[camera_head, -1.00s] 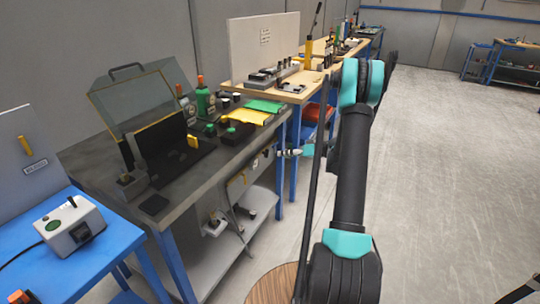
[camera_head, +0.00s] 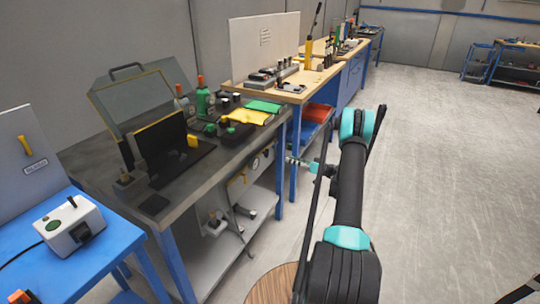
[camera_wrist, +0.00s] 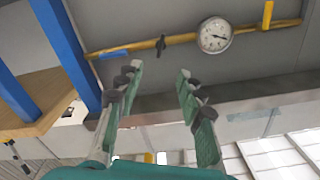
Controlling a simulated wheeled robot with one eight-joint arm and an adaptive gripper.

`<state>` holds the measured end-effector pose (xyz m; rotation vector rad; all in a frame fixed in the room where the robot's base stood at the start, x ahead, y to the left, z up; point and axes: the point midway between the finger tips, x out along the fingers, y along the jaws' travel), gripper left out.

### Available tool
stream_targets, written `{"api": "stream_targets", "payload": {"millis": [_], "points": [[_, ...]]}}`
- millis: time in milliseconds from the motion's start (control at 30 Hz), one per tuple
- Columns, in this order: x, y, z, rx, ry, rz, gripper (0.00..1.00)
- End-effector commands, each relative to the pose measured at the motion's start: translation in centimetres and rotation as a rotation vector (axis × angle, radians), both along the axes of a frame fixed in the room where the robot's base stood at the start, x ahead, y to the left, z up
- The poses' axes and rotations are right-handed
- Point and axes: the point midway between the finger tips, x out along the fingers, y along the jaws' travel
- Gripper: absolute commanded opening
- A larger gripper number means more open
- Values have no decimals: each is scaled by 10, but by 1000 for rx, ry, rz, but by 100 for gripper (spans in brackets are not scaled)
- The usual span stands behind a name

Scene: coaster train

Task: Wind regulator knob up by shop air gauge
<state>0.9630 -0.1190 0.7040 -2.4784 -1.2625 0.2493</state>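A round white-faced gauge (camera_wrist: 215,35) sits on a yellow pipe (camera_wrist: 182,39) in the wrist view. In the head view the gauge (camera_head: 255,162) is small, under the dark bench. A small black knob-like piece (camera_wrist: 161,46) is on the pipe left of the gauge; I cannot tell for sure that it is the regulator knob. My gripper (camera_wrist: 159,72) is open and empty, its two green fingers spread below the pipe in the picture, with the black piece above the gap between them. It appears apart from the pipe. In the head view my gripper (camera_head: 290,160) is beside the bench's right end.
A yellow lever (camera_wrist: 267,15) and a blue piece (camera_wrist: 112,53) are also on the pipe. A blue bench leg (camera_wrist: 65,45) and wooden top (camera_wrist: 35,105) are close at left in the wrist view. A lower shelf (camera_head: 235,245) is under the dark bench (camera_head: 180,180).

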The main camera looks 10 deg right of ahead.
Motion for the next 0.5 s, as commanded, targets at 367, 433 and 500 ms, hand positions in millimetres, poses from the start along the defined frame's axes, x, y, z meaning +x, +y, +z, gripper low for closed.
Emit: {"api": "stream_targets", "payload": {"millis": [367,433,500], "points": [[44,63,0,0,1,4,38],[52,74,0,0,1,4,38],[59,83,0,0,1,3,38]]}}
